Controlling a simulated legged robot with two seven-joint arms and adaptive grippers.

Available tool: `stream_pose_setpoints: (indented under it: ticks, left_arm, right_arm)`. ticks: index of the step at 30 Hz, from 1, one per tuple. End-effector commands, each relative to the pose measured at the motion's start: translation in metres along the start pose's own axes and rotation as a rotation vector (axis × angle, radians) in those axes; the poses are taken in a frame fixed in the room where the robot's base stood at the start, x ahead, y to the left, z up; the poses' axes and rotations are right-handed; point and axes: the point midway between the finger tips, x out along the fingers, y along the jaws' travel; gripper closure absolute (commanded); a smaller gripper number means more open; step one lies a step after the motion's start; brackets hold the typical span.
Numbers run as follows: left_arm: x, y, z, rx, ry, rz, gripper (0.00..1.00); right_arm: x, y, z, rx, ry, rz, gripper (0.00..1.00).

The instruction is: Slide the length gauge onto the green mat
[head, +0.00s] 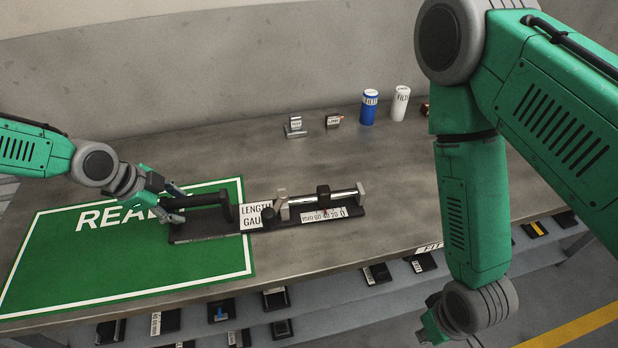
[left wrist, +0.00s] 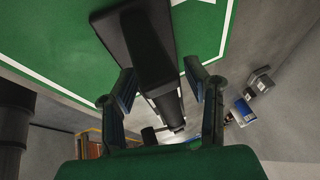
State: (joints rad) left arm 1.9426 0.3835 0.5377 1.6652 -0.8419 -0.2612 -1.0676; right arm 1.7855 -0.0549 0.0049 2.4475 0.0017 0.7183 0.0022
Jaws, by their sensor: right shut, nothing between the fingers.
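The length gauge (head: 325,213) lies on the grey table, a long black base with a scale, a steel rod and a black bar handle (head: 205,200) at its left end. Its handle end lies over the right part of the green mat (head: 95,265); the rod end is on bare table. My left gripper (head: 170,197) is at the handle's left end. In the left wrist view its fingers (left wrist: 158,85) stand apart on either side of the black handle (left wrist: 150,45), with a gap showing on the right.
Small metal blocks (head: 295,127), a blue can (head: 369,107) and a white can (head: 400,103) stand at the back of the table. Several dark items (head: 275,298) lie on a shelf below the front edge. The table between gauge and cans is clear.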

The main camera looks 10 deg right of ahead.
Motion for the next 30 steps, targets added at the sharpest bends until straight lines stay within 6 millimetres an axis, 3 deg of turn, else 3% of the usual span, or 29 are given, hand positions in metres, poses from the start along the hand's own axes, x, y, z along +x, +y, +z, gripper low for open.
stream_pose_setpoints:
  ticks: [8,21,30]
  left_arm:
    - [-0.011,-0.002,-0.001,0.001,0.002,-0.005,0.58]
    - [-0.096,-0.002,0.001,-0.001,0.003,-0.003,0.58]
    - [-0.119,-0.001,0.002,-0.001,0.002,0.002,0.58]
  right_arm:
    - [0.000,0.000,0.000,0.000,0.000,0.000,1.00]
    - [0.000,0.000,0.000,0.000,0.000,0.000,1.00]
    - [0.000,0.000,0.000,0.000,0.000,0.000,1.00]
